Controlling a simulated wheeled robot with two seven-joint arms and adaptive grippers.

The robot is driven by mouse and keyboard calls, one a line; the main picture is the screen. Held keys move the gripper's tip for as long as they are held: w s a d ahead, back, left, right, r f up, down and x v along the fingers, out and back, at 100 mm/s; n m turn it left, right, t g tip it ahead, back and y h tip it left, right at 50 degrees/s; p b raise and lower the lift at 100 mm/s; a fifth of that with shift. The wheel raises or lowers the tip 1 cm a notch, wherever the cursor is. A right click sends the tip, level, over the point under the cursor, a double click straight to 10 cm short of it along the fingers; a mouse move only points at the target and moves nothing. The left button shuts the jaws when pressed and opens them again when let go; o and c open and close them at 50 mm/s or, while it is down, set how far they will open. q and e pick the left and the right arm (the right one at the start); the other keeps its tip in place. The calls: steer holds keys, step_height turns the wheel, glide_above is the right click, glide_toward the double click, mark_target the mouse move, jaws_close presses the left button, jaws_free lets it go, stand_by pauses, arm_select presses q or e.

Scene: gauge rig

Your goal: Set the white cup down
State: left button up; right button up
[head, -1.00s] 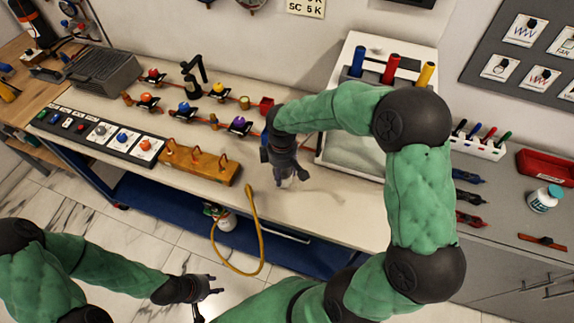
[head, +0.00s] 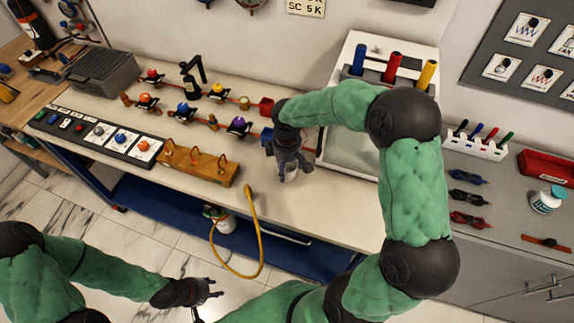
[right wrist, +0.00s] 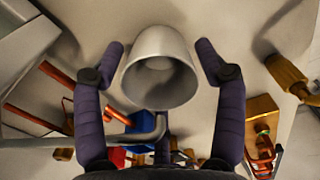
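The white cup (right wrist: 160,65) is between the two fingers of my right gripper (right wrist: 160,46) in the right wrist view. Its mouth faces the camera, and a narrow gap shows on each side, so the fingers look open around it. In the head view the right gripper (head: 291,168) points down at the pale bench top (head: 330,205), and only a little of the cup (head: 291,175) shows among the fingers. I cannot tell for sure that its base touches the bench. My left gripper (head: 212,289) is low at the front, away from the bench, empty, with fingers apart.
A wooden block with hooks (head: 200,165) and a switch panel (head: 100,134) lie left of the right gripper. A white-framed stand with colored tubes (head: 350,150) is close on the right. A yellow hose (head: 259,235) hangs at the front edge.

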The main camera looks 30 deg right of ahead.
steer(key=shift+r, duration=0.1)
step_height(320, 180, up, 12)
steer(key=p, duration=0.3)
steer(key=shift+r, duration=0.1)
stand_by(0.3)
stand_by(2.2)
